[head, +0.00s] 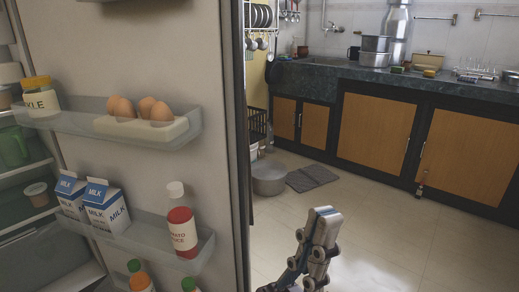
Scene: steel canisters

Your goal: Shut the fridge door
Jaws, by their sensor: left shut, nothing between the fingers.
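The fridge door (180,60) stands open in the left half of the head view, with its inner side and shelves facing me. The fridge inside (25,210) shows at the far left edge, behind the door's shelves. My left gripper (324,213) is to the right of the door's edge, low in the view. It points up, its fingers are together, and it holds nothing. A gap of floor shows between it and the door edge, and I see no contact. My right gripper is not in view.
The door's upper shelf (85,118) holds a jar and eggs (122,107). The lower shelf holds milk cartons (105,205) and a ketchup bottle (181,222). A steel pot (269,177) and a dark mat (311,177) lie on the floor beyond.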

